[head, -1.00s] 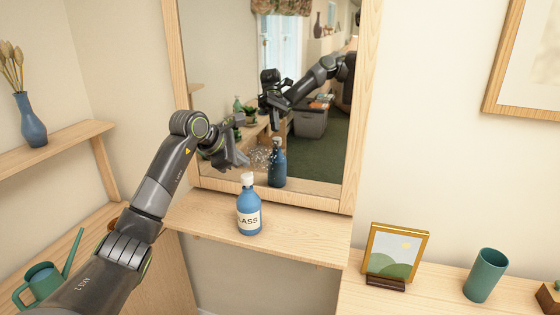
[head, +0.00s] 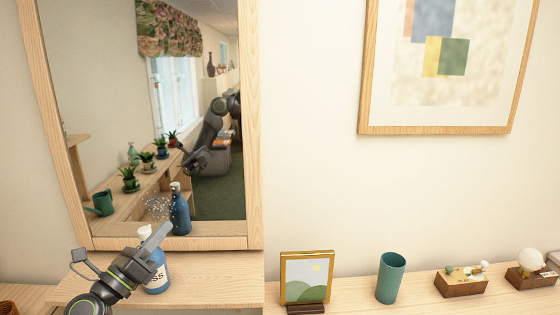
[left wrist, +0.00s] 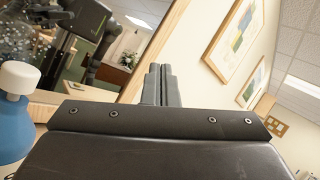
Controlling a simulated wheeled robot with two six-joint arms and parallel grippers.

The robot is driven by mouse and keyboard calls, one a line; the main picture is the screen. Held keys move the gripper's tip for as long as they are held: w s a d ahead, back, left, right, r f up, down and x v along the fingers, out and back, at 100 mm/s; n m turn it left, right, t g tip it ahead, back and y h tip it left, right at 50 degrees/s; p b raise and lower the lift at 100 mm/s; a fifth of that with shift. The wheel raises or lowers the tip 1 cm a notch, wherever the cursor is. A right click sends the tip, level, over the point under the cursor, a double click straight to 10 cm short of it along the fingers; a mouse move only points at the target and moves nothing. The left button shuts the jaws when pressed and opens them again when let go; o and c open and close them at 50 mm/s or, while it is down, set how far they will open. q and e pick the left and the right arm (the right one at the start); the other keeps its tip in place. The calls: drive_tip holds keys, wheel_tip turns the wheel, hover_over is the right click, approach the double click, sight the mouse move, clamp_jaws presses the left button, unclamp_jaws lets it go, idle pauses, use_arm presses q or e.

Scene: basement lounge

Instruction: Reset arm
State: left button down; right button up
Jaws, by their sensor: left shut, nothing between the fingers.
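My left gripper (head: 159,238) is at the lower left of the head view, in front of the blue bottle (head: 156,278), and hides part of it. In the left wrist view its two fingers (left wrist: 161,84) are together with nothing between them. The bottle has a white cap and a pale label, and stands upright on the wooden shelf below the mirror (head: 255,120). The bottle also shows at the left edge of the left wrist view (left wrist: 14,125). I cannot tell whether the gripper touches it. My right gripper is not in view.
White speckles mark the mirror's glass beside the bottle's reflection. On the right shelf stand a gold-framed picture (head: 306,279), a green cup (head: 390,278) and small wooden boxes (head: 461,282). A large framed print (head: 440,130) hangs above, with bare wall between.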

use_arm(q)
drive_tip(key=s+a+f+n+g+y, duration=0.2)
drive_tip(key=s+a+f+n+y, duration=0.55)
drive_tip(key=n, duration=0.75)
drive_tip(key=s+a+f+n+g+y, duration=0.3)
drive_tip(key=s+a+f+n+y, duration=0.3)
drive_tip(key=f+n+y, duration=0.65)
drive_tip(key=s+d+f+n+g+h, duration=0.2)
drive_tip(key=s+d+f+n+g, duration=0.15)
drive_tip(key=s, duration=0.45)
drive_tip(key=s+d+f+n+g+h, duration=0.2)
drive_tip(key=s+f+n+g+h, duration=0.15)
drive_tip(key=s, duration=0.45)
drive_tip(key=s+d+f+n+g+h, duration=0.25)
drive_tip(key=s+f+g, duration=0.2)
drive_tip(key=s, duration=0.45)
wheel_tip(320, 180, down, 25)
drive_tip(key=a, duration=0.1)
drive_tip(key=s+d+f+g, duration=0.1)
drive_tip(key=s+f+g, duration=0.1)
drive_tip(key=s+f, duration=1.2)
drive_tip(key=shift+s+f, duration=0.25)
drive_tip(key=shift+f, duration=0.4)
